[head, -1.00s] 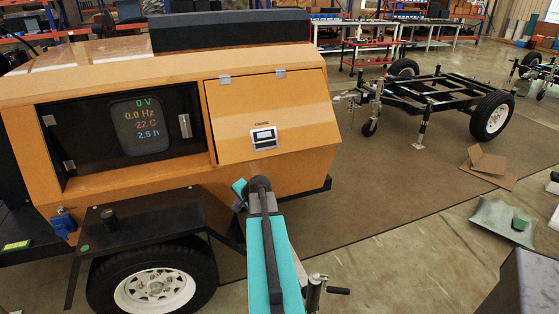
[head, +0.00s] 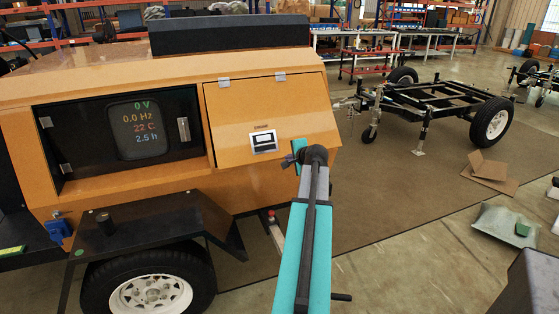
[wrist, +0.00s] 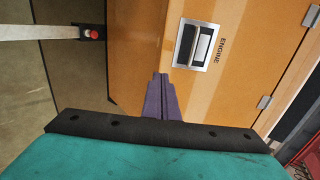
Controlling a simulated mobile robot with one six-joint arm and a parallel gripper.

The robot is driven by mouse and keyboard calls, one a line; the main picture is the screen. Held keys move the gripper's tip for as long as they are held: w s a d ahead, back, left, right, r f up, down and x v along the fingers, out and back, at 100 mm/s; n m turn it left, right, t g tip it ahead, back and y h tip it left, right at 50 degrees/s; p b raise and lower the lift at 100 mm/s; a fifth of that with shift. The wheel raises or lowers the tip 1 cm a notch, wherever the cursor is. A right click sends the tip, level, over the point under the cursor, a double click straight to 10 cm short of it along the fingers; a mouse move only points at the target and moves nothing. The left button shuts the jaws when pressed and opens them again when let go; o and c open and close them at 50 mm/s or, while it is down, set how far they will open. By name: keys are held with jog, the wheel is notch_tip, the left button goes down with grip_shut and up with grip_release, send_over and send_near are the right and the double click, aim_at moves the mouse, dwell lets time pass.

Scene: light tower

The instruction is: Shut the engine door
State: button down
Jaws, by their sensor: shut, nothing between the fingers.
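The engine door (head: 235,115) is an orange panel hinged along its top edge on the generator's side. It hangs down close to the body; I cannot tell whether it is fully flush. Its silver and black latch (head: 264,142) sits near the lower edge. In the wrist view the latch (wrist: 195,45) and the "ENGINE" label show on the door (wrist: 245,85). My gripper (head: 292,159) is in front of the door's lower right part, beside the latch. Its purple fingers (wrist: 160,82) are closed together and empty, pointing at the panel; contact cannot be made out.
Left of the door is a dark control panel with a lit display (head: 138,132). A black fender (head: 140,228) and wheel (head: 150,290) stand below it. A bare trailer frame (head: 435,100) stands at the right behind.

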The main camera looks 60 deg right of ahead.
jog(key=shift+w+d, duration=0.1)
jog(key=shift+w, duration=0.05)
jog(key=p, duration=0.3)
send_near(275, 158)
jog(key=x, duration=0.6)
jog(key=shift+s+d+f, duration=0.25)
jog(key=shift+f, duration=0.1)
jog(key=shift+w+f+b, duration=0.1)
jog(key=shift+b, duration=0.2)
jog(key=shift+b+x, duration=0.6)
jog(key=shift+x, duration=2)
jog(key=shift+a, duration=0.1)
